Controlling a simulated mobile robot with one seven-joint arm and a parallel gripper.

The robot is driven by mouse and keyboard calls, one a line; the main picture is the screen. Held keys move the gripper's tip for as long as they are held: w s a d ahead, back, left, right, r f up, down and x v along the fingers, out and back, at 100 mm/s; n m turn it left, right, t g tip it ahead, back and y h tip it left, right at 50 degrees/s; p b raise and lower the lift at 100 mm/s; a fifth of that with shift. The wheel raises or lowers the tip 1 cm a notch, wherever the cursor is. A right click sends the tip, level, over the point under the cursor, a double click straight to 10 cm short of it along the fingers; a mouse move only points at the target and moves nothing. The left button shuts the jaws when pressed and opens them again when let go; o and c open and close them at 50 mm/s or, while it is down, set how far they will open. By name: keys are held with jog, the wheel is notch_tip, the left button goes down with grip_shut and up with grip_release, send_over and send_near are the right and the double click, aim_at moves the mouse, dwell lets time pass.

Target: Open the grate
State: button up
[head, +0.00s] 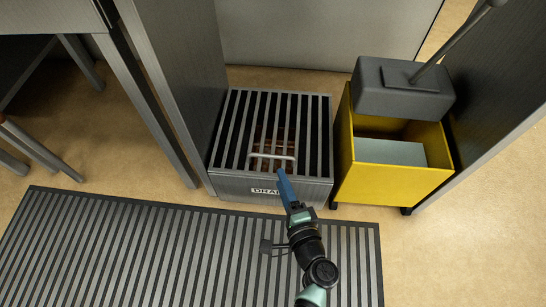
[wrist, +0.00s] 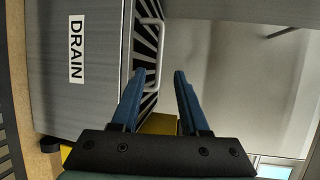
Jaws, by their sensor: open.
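The grate (head: 232,125) is a set of dark grey bars lying flat across the top of a grey box (head: 227,187) labelled DRAIN. A pale U-shaped handle (head: 273,157) stands at the grate's front edge. My gripper (head: 284,178) is at the box's front edge, just in front of the handle. In the wrist view my gripper (wrist: 160,73) has its two blue fingers apart, with nothing clamped between them. The handle (wrist: 161,45) shows in line with the gap between the fingertips; I cannot tell whether they touch it. Reddish-brown shapes show dimly beneath the bars.
A yellow bin (head: 388,183) with a pale block inside stands close to the box's right. A dark grey block on a rod (head: 403,88) is above it. A grey panel (head: 180,80) rises at the left. A slatted mat (head: 185,250) covers the front floor.

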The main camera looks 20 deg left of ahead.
aim_at(271, 155)
jog(key=b+x, duration=0.3)
jog(key=x, duration=0.5)
jog(key=shift+a+f, duration=0.1)
jog(key=shift+f, duration=0.05)
jog(key=shift+b+x, duration=0.4)
jog(key=shift+x, duration=0.35)
jog(key=shift+c, duration=0.3)
grip_shut()
